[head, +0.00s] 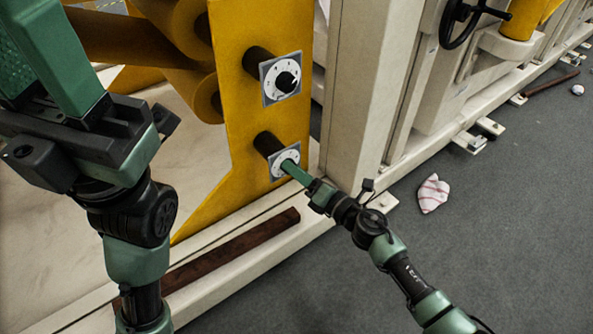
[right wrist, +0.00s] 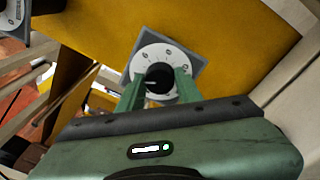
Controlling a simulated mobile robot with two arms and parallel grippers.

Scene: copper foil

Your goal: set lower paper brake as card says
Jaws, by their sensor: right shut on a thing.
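The lower paper brake is a black knob on a white numbered dial (head: 284,160) with a grey square plate, low on the yellow frame. My right gripper (head: 291,166) reaches it from the lower right. In the right wrist view its two green fingers are shut on the black knob (right wrist: 159,78), one on each side. The knob's white mark points left in that view; the number there is too small to read. The upper dial (head: 283,80) sits above on the same frame. My left gripper (head: 90,140) is at the left; its fingertips cannot be made out. No card is readable.
The yellow frame (head: 240,100) stands beside a cream post (head: 360,90). A brown bar (head: 235,250) lies along the cream base. A crumpled red and white cloth (head: 432,193) lies on the grey floor. The floor at the lower right is clear.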

